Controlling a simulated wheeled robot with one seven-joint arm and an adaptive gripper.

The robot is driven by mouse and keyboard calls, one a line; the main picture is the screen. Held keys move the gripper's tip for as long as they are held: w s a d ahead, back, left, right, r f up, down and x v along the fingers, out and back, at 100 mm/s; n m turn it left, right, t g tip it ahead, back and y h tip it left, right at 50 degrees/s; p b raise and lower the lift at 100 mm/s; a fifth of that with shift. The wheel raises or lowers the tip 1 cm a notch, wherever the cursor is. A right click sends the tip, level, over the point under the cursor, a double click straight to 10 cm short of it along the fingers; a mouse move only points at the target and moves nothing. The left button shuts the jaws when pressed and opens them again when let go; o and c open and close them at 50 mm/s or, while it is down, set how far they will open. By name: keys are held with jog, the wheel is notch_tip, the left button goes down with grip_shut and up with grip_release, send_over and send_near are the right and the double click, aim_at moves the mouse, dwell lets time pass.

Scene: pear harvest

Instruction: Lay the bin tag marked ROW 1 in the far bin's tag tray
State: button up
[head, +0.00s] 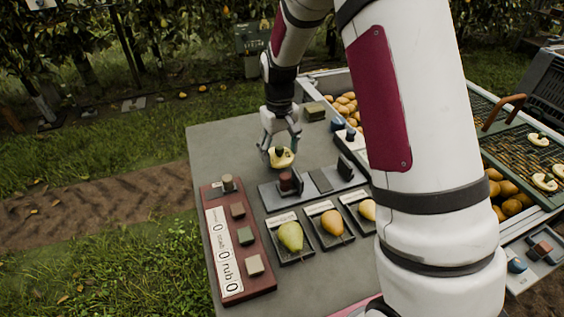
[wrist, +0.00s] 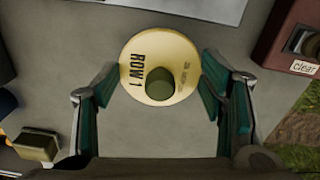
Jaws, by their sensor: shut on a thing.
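The round cream bin tag (wrist: 145,50) reads ROW 1 in the wrist view and has a dark green knob in its middle. My gripper (wrist: 160,84) is shut on this tag, with a finger at each side of it. In the head view my gripper (head: 281,146) points down over the grey table, and the tag (head: 282,161) shows between its fingertips. I cannot tell how high the tag is above the table. A bin of pears (head: 312,80) stands behind the table, partly hidden by my arm. I cannot clearly make out its tag tray.
A red panel (head: 218,192) with several buttons stands at the left. A small olive block (head: 315,111) sits at the table's back. Another crate (head: 548,200) stands at right.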

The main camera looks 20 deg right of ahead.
aim_at(279, 154)
jog(key=shift+f+b, duration=0.35)
jog(key=shift+f, duration=1.65)
jog(key=o, duration=1.2)
jog(key=shift+c, duration=0.2)
notch_tip(279, 154, up, 12)
jog(key=shift+s+r+p, duration=0.1)
jog(key=shift+r+p, duration=0.05)
jog(key=shift+p, duration=0.85)
